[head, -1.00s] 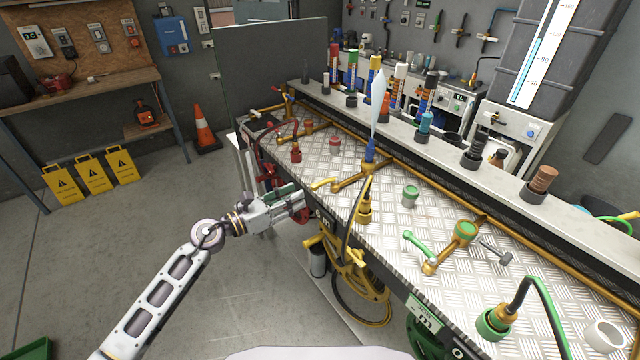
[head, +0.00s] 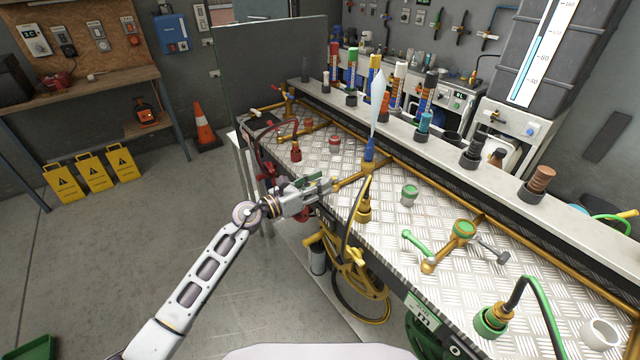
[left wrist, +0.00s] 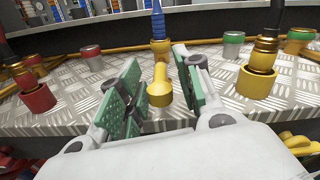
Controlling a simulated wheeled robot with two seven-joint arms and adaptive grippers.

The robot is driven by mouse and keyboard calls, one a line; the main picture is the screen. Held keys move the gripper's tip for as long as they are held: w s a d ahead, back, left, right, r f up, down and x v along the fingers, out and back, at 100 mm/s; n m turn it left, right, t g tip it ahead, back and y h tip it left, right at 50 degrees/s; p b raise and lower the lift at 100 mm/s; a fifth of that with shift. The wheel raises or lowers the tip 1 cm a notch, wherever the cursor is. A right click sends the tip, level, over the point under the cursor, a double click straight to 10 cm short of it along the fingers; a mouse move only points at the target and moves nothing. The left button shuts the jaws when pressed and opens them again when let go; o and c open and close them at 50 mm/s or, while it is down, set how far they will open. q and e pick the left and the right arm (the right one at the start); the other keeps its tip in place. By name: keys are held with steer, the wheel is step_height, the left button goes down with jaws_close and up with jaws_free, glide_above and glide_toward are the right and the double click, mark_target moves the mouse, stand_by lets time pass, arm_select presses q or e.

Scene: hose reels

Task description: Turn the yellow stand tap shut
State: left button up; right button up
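The yellow stand tap is a brass-yellow branch pipe (head: 350,180) on the metal bench, with a blue nozzle (head: 369,151) at its far end spraying a pale plume upward. In the left wrist view its yellow lever (left wrist: 160,88) points toward me, between the green pads of my left gripper (left wrist: 155,95). The pads stand apart on both sides of it, with gaps showing. My right gripper is not in view.
A yellow hose coupling (head: 363,212) stands just right of my left gripper, with a dark hose. A red coupling (head: 296,152) stands to the left. A grey-green cup (head: 409,195) and a green lever (head: 418,243) are further right. A yellow hose reel (head: 350,275) hangs below the edge.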

arm_select(q)
steer(key=shift+w+d, duration=0.1)
steer(key=shift+d, duration=0.05)
jaws_close()
steer(key=shift+f, duration=0.15)
stand_by(0.6)
